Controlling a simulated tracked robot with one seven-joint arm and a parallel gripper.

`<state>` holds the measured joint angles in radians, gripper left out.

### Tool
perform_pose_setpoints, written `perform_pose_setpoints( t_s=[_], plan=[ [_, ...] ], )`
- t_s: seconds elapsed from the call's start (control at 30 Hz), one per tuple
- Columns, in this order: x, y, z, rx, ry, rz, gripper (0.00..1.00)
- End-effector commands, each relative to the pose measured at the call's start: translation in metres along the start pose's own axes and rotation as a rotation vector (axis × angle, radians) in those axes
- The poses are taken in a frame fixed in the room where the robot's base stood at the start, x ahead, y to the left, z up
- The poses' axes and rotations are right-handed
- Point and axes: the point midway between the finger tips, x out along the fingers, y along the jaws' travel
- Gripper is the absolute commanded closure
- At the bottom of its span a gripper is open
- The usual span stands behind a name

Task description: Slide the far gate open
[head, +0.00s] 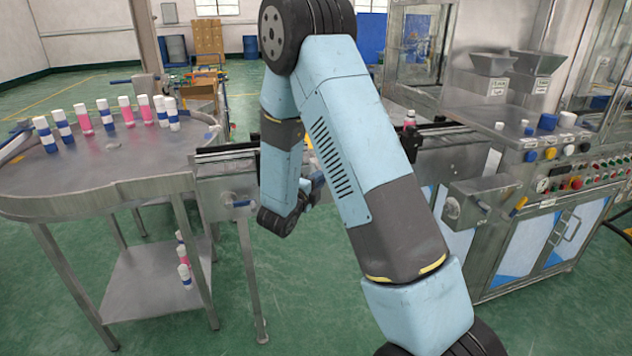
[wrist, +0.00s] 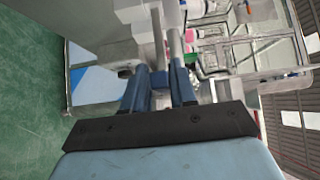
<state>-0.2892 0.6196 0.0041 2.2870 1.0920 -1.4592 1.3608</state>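No part can be clearly made out as the far gate; my arm hides the middle of the conveyor (head: 225,158). In the head view my gripper (head: 316,184) is mostly hidden behind my own arm, low beside the conveyor. In the wrist view my gripper (wrist: 166,38) has two blue fingers with grey tips, a narrow gap between them. Nothing is clearly held. Grey metal parts of the machine show close beyond the fingertips, and contact cannot be told.
A round steel table (head: 95,175) at left carries several pink and blue-white cans. A pink can (head: 409,119) stands by the conveyor right of my arm. A steel machine (head: 480,200) with a control panel (head: 590,178) fills the right.

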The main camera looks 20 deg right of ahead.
Motion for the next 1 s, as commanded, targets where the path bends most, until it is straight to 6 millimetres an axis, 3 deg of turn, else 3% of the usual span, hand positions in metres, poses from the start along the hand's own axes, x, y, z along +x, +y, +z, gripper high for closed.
perform_pose_setpoints(
  t_s=[0.2,0.57,1.0],
  plan=[
    [-0.002,0.001,0.000,-0.004,-0.001,0.001,0.60],
    [-0.010,0.000,0.002,0.000,-0.005,-0.002,0.60],
    [-0.091,0.001,0.002,-0.002,-0.008,-0.001,0.60]
  ],
)
